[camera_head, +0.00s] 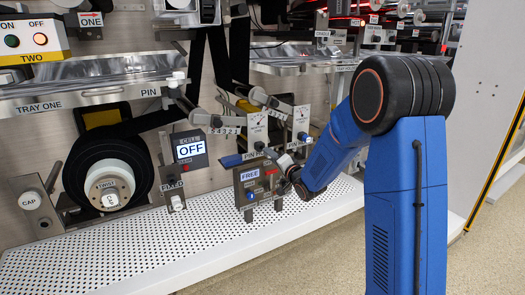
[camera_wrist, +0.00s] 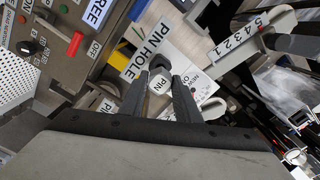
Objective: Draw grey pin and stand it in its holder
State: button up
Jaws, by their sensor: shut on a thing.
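My gripper (camera_wrist: 160,90) is shut on the grey pin (camera_wrist: 160,84), whose pale round end is marked PIN, between the fingertips in the wrist view. A dark piece shows just beyond the pin. The PIN HOLE label (camera_wrist: 148,50) is beside it, on the left. In the head view my gripper (camera_head: 287,166) is at the right side of the grey box (camera_head: 258,182) with the FREE display. The pin is too small there to tell, and whether it sits in a hole cannot be told. I cannot make out its holder for certain.
A CELL box showing OFF (camera_head: 190,149) stands left of the FREE box. A numbered lever (camera_wrist: 262,38) is close on the right in the wrist view. The perforated white shelf (camera_head: 130,258) is mostly clear. TRAY ONE (camera_head: 70,99) is at upper left.

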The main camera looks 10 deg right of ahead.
jog(key=shift+x, duration=2.45)
dwell(0.9)
jog(key=o, duration=1.3)
jog(key=shift+c, duration=0.2)
jog(key=v, duration=0.9)
